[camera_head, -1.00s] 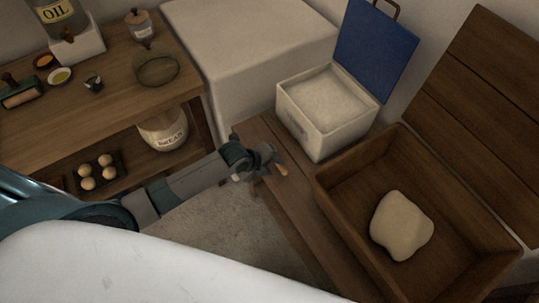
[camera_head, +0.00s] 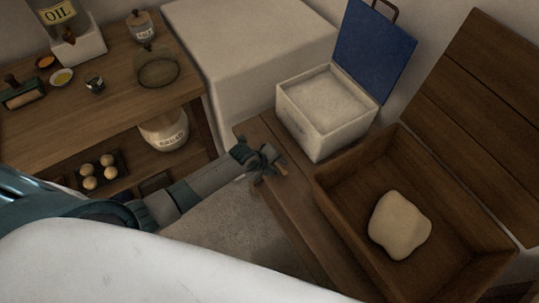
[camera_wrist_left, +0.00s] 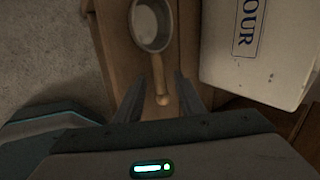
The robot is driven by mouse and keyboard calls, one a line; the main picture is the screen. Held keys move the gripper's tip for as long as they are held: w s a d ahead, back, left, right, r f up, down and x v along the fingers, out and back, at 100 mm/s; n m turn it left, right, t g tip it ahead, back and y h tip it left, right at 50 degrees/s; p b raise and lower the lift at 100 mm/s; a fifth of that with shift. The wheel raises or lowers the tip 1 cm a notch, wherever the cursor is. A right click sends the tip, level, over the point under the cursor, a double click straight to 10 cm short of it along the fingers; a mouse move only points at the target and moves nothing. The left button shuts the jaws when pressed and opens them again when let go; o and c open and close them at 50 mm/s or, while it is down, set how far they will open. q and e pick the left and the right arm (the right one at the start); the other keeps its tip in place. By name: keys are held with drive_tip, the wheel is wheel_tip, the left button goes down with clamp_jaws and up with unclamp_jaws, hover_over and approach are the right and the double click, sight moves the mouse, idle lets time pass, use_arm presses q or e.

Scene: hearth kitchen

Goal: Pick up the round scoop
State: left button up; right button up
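The round scoop (camera_wrist_left: 151,24) lies on the wooden bench in the left wrist view, with a pale metal bowl and a wooden handle pointing toward my gripper. In the head view most of it is hidden by my gripper; a small light-brown bit beside the fingers may be its handle. My left gripper (camera_wrist_left: 160,76) is open, its two dark fingers on either side of the handle's end, with gaps showing on both sides. In the head view the left gripper (camera_head: 268,166) is over the bench near the white flour box. My right gripper is not in view.
The white flour box (camera_head: 310,137), its blue lid raised, stands close beside the gripper on the bench (camera_head: 290,213). A wooden trough (camera_head: 335,206) holding dough (camera_head: 400,225) is to the right. A bread crock (camera_head: 163,133) sits on the low shelf at left.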

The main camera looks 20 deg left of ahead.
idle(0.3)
use_arm(q)
clamp_jaws()
drive_tip(key=shift+r, duration=0.1)
drive_tip(key=shift+w+r, duration=0.1)
drive_tip(key=shift+r, duration=0.7)
wheel_tip(320, 180, up, 8)
drive_tip(key=b, duration=0.1)
drive_tip(key=shift+r+b, duration=0.15)
drive_tip(key=shift+b, duration=0.15)
